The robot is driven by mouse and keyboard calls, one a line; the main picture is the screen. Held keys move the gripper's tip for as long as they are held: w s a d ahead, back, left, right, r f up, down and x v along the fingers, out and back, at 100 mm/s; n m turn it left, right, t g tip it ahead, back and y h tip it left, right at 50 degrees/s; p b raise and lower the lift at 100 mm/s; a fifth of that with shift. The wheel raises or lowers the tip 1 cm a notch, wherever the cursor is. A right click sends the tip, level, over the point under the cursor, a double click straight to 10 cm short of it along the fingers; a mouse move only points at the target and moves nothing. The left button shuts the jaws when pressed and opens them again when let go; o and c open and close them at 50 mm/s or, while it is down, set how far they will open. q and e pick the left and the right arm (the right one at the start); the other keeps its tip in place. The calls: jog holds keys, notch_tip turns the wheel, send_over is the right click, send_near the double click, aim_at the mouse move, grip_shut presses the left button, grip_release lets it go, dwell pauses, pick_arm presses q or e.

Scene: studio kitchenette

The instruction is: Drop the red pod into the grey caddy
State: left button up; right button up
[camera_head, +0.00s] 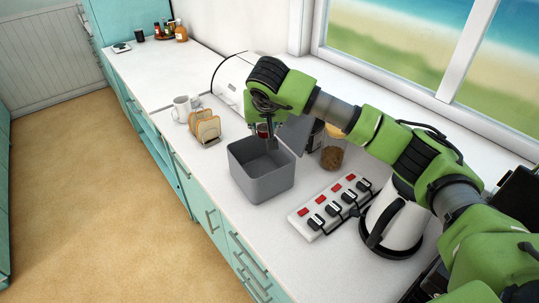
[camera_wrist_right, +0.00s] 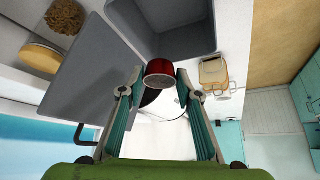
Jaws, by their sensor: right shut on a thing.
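The red pod (camera_wrist_right: 159,72) is held between the two fingertips of my right gripper (camera_wrist_right: 159,82) in the right wrist view. In the head view the pod (camera_head: 263,130) is small and partly hidden by my right gripper (camera_head: 268,138). The grey caddy (camera_head: 262,184) stands on the white counter, open at the top, and looks empty in the part I can see. My right gripper and the pod appear above the caddy's far rim. The caddy (camera_wrist_right: 172,50) also shows in the wrist view, beyond the pod. My left gripper is not in view.
A toast rack (camera_head: 206,128) and white mugs (camera_head: 183,107) stand left of the caddy. A power strip (camera_head: 330,207), a white kettle (camera_head: 396,222) and a jar (camera_head: 332,153) stand to the right. A grey panel (camera_wrist_right: 90,80) lies beside the caddy.

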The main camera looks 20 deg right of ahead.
notch_tip(320, 180, down, 2)
jog(key=shift+f+b, duration=0.15)
jog(key=shift+b, duration=0.2)
jog(key=shift+w+d+f, duration=0.1)
jog(key=shift+w+f, duration=0.1)
jog(key=shift+f, duration=0.3)
jog(key=o, duration=0.8)
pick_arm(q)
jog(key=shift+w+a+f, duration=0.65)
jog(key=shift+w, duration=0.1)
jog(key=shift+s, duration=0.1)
pick_arm(e)
jog(key=shift+s, duration=0.1)
jog(key=v, duration=1.2)
